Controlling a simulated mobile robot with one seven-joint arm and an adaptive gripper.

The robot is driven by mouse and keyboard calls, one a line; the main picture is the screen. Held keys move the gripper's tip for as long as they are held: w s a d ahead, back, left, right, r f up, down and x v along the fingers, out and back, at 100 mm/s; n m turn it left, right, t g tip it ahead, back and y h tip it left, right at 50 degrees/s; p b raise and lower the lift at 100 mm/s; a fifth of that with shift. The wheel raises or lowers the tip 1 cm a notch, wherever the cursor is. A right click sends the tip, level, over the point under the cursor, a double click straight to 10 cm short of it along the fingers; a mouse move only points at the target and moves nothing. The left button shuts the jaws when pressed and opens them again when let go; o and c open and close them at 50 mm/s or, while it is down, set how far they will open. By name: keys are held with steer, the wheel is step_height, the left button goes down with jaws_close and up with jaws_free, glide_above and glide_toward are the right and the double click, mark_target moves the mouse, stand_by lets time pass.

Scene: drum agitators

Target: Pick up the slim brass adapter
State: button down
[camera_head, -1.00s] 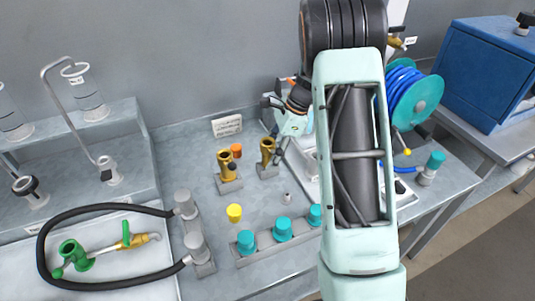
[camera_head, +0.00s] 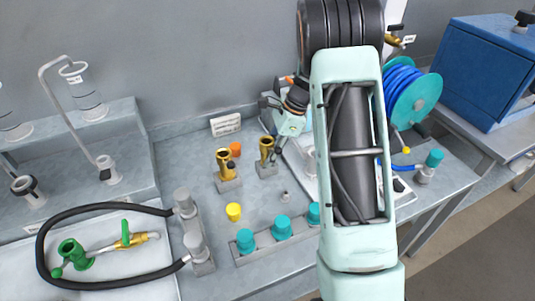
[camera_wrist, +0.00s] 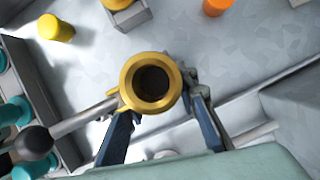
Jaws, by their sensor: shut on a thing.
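The brass adapter in my jaws (camera_head: 266,146) is the right one of two brass fittings in the head view. It is upright at a grey block (camera_head: 267,169); I cannot tell whether it still touches the block. My gripper (camera_head: 279,148) is shut on it from the right. In the wrist view the adapter's round open mouth (camera_wrist: 133,77) lies between the two fingers of my gripper (camera_wrist: 163,108), and its lower part is hidden. The other brass fitting (camera_head: 226,160) stands on its own grey block to the left.
A yellow cap (camera_head: 234,212), an orange cap (camera_head: 235,149) and a small grey peg (camera_head: 285,196) are nearby. A rail with teal caps (camera_head: 282,227) lies in front. A label card (camera_head: 226,125) stands behind. A black hose (camera_head: 105,207) loops at left; a blue hose reel (camera_head: 415,98) is at right.

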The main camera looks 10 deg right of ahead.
mark_target(272, 140)
steer(key=shift+r, duration=0.15)
steer(key=shift+r, duration=0.25)
step_height(272, 140, up, 2)
steer(key=shift+w+r, duration=0.1)
steer(key=shift+r, duration=0.05)
steer(key=s+a+r+b, duration=0.1)
steer(key=s+a+r, duration=0.5)
steer(key=s+r, duration=0.4)
steer(key=shift+s+a+b, duration=0.3)
steer(key=shift+s+a, duration=0.1)
steer(key=shift+s, duration=0.85)
